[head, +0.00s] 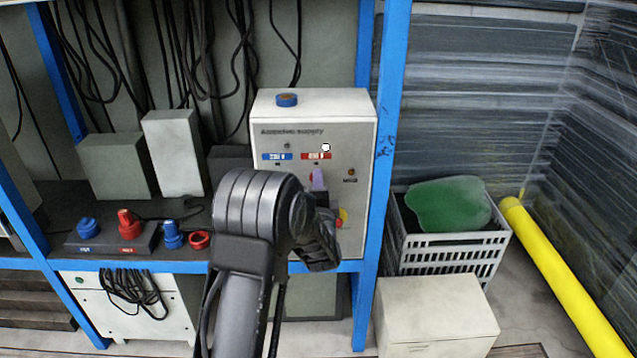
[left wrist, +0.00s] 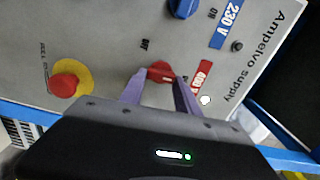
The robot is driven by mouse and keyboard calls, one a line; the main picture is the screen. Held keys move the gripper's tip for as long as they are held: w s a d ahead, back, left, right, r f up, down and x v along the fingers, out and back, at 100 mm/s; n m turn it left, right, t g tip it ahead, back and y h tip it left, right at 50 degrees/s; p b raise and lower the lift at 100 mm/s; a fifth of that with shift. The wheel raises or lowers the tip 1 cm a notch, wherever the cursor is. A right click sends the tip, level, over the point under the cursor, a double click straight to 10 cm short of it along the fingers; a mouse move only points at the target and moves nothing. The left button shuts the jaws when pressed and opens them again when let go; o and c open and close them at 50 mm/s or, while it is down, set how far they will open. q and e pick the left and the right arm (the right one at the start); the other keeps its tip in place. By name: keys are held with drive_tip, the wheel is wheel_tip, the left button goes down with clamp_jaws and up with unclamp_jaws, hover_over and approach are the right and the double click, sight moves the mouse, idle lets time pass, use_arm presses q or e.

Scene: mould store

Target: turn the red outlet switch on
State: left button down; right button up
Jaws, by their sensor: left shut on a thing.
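The red outlet switch (left wrist: 160,72) is a small red knob on the grey front panel of the supply box (head: 275,200). In the left wrist view it sits between the two purple fingers of my left gripper (left wrist: 158,84), which is shut on it. A red voltage label (left wrist: 200,77) with a pale, bright lamp (left wrist: 205,100) is beside the switch. My right gripper is not in view.
A red stop button on a yellow disc (left wrist: 66,84) is on the same panel, as is a blue knob (left wrist: 183,8). Blue rack posts (head: 388,150) flank the box. Red and blue plugs (head: 130,222) stand on the shelf at left. A grey crate (head: 445,250) is at right.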

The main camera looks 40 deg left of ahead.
use_arm(q)
drive_tip(key=shift+m, duration=0.5)
drive_tip(key=c, duration=0.9)
unclamp_jaws()
drive_tip(key=shift+s, duration=0.1)
drive_tip(key=v, duration=0.7)
drive_tip(key=shift+s+d+b, duration=0.25)
drive_tip(key=shift+b, duration=0.05)
